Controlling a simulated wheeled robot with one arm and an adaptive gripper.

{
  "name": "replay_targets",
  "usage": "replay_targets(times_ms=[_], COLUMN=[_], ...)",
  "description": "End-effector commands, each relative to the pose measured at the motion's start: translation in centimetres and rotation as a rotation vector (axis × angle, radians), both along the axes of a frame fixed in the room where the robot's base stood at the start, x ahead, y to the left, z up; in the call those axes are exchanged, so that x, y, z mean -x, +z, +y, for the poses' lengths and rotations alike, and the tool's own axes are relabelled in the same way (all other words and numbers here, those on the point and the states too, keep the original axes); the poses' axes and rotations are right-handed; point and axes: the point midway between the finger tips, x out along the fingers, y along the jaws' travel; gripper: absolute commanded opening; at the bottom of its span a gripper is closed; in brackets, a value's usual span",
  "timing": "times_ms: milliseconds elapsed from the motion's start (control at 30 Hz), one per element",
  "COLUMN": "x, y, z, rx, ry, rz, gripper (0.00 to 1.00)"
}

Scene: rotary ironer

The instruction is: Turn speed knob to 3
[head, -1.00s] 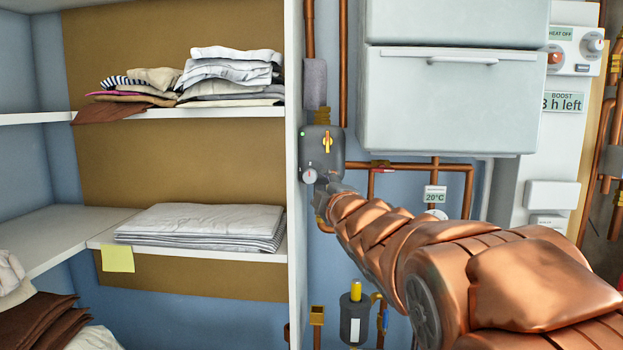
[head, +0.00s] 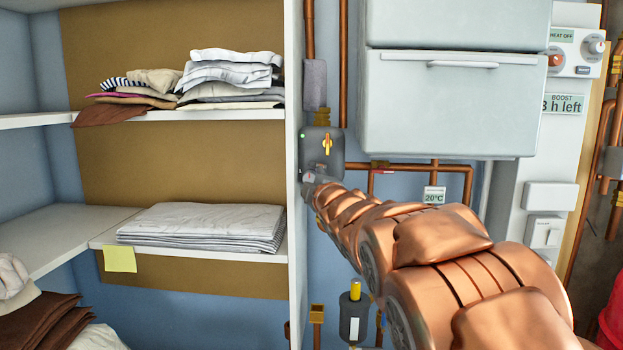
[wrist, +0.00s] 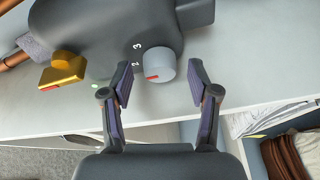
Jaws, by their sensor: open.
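The speed knob (wrist: 161,92) is a light grey round dial with a red mark on its left side, on a dark grey housing (wrist: 110,35). The numerals 2 and 3 show beside it; the red mark lies nearer the 2 than the 3, and any other numerals are hidden. My gripper (wrist: 161,75) is open, with one finger on either side of the knob and visible gaps to it. In the head view my gripper (head: 312,183) is at the lower front of the grey housing (head: 335,148) and largely covers the knob.
A yellow lever (head: 327,145) sits on the housing above the knob; it also shows in the wrist view (wrist: 63,70). A white shelf upright (head: 294,200) stands close on the left. Copper pipes (head: 420,168) run to the right, below a white cabinet (head: 450,100).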

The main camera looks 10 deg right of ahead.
Motion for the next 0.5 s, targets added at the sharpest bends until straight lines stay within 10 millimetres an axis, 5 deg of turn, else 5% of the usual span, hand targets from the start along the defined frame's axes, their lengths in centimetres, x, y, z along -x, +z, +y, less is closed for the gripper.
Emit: replay_targets(times_ms=[300,500], x=[-0.27,-0.26], y=[0.04,0.03], z=[0.01,0.01], rx=[0.000,0.000], ry=[0.000,0.000], rz=[-0.001,-0.001], gripper=[0.60,0.40])
